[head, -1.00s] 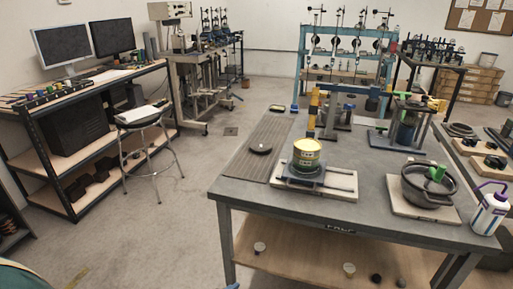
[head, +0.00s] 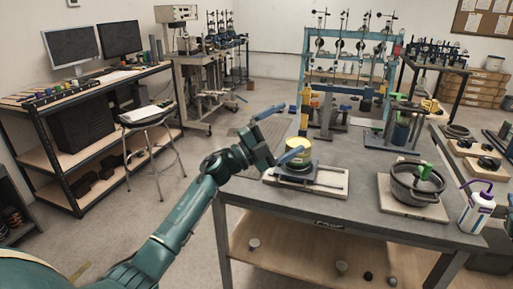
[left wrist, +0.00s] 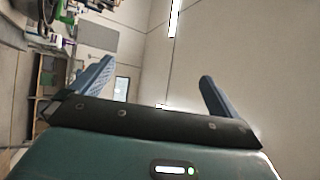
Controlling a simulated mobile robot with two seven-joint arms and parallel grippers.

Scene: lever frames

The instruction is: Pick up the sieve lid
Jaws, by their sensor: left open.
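My left gripper (head: 293,129) reaches in from the left over the near left part of the table. Its blue fingers are spread and nothing is seen between them. In the left wrist view the open fingers (left wrist: 157,70) point at wall and ceiling. The sieve, a yellow round can (head: 300,146), stands on a small device on a pale board, partly hidden behind the gripper. The dark round disc with a knob, which looks like the sieve lid, lay on the ribbed mat left of the can a second ago. It is now hidden behind my gripper and arm.
The grey table (head: 352,215) also bears a dark pot (head: 412,188) on a board and a white wash bottle (head: 476,212) at the right. Stands rise at the table's back. A stool (head: 150,122) is on the left. The table's front middle is clear.

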